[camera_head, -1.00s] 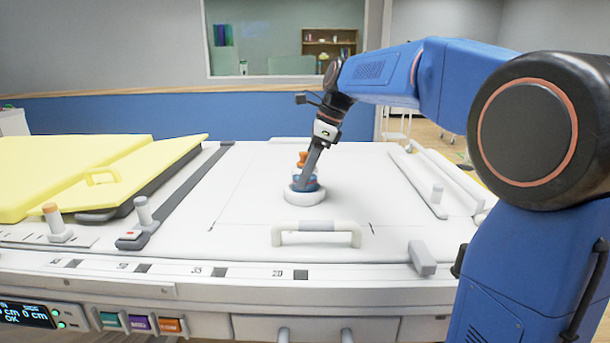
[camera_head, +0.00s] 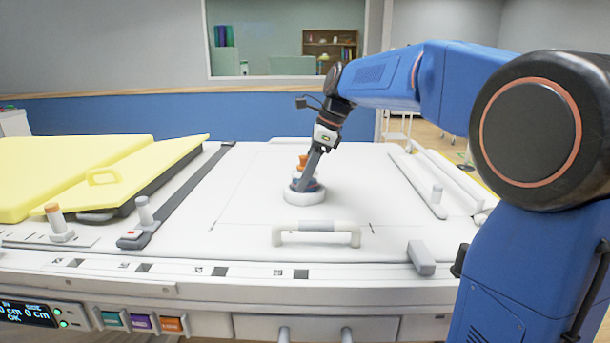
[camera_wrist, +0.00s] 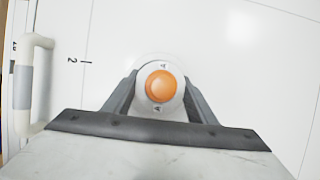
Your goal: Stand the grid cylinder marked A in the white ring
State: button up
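The grid cylinder has an orange knob and a white top with small A marks in the wrist view (camera_wrist: 161,86). In the head view its orange knob (camera_head: 303,161) shows above the white ring (camera_head: 304,197), with a little blue of its side visible. The cylinder looks upright, with its lower part inside the ring; its base is hidden. My gripper (camera_head: 305,184) reaches down at a slant to it. In the wrist view my gripper's fingers (camera_wrist: 161,77) lie against both sides of the cylinder. The ring's pale rim shows behind the top.
The ring stands on the white table (camera_head: 250,205). A white handle with a grey middle (camera_head: 317,228) is in front of it. Yellow pads (camera_head: 75,170) lie at left, with small posts (camera_head: 146,212) nearby. Rails (camera_head: 437,180) run at right. The surface around the ring is clear.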

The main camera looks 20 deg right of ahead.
jog(key=shift+f, duration=0.4)
jog(key=v, duration=1.3)
jog(key=shift+w, duration=0.2)
jog(key=shift+a, duration=0.1)
